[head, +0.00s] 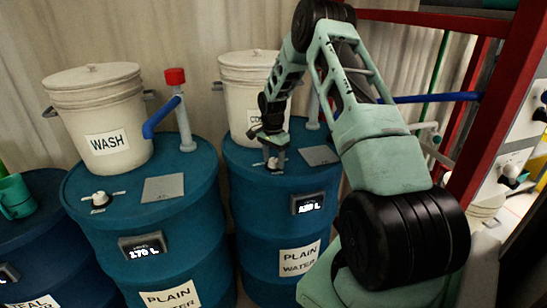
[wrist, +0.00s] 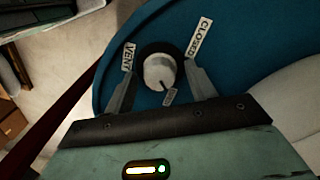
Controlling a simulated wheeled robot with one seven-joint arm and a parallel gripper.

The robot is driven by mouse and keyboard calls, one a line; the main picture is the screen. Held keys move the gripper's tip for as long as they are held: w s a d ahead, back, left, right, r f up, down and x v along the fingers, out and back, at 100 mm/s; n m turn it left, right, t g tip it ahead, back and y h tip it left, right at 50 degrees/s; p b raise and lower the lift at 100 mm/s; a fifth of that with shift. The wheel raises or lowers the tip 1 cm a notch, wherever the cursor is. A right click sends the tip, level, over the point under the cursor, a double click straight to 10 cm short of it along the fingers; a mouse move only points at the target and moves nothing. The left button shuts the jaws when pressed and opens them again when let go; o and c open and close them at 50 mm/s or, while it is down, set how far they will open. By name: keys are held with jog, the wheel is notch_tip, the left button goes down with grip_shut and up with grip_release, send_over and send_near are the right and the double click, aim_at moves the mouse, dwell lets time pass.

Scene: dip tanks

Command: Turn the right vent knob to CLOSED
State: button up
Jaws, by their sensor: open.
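The right vent knob (wrist: 158,72) is a pale round knob on a dark base on top of the right blue drum (head: 240,205). A VENT label (wrist: 129,57) is to its upper left and a CLOSED label (wrist: 199,38) to its upper right in the wrist view. A small dark tab (wrist: 169,98) sticks out from the knob toward my palm, pointing at neither label. My gripper (wrist: 161,66) is open, one finger on each side of the knob, with visible gaps. In the head view my gripper (head: 271,150) is over the knob (head: 273,164), partly hiding it.
A white bucket (head: 245,95) stands behind my gripper on the right drum, beside a grey plate (head: 320,155). The left drum (head: 190,225) carries a WASH bucket (head: 97,120), another knob (head: 100,199) and a red-capped pipe (head: 184,120). A red frame (head: 480,120) stands at right.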

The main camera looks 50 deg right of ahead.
jog(key=c, duration=1)
jog(key=n+b, duration=0.1)
jog(key=n, duration=0.3)
jog(key=shift+b, duration=0.4)
jog(key=n+b, duration=0.1)
jog(key=n, duration=0.3)
jog(key=shift+n, duration=0.3)
jog(key=n+b, duration=0.1)
jog(key=n, duration=0.8)
jog(key=shift+r, duration=0.1)
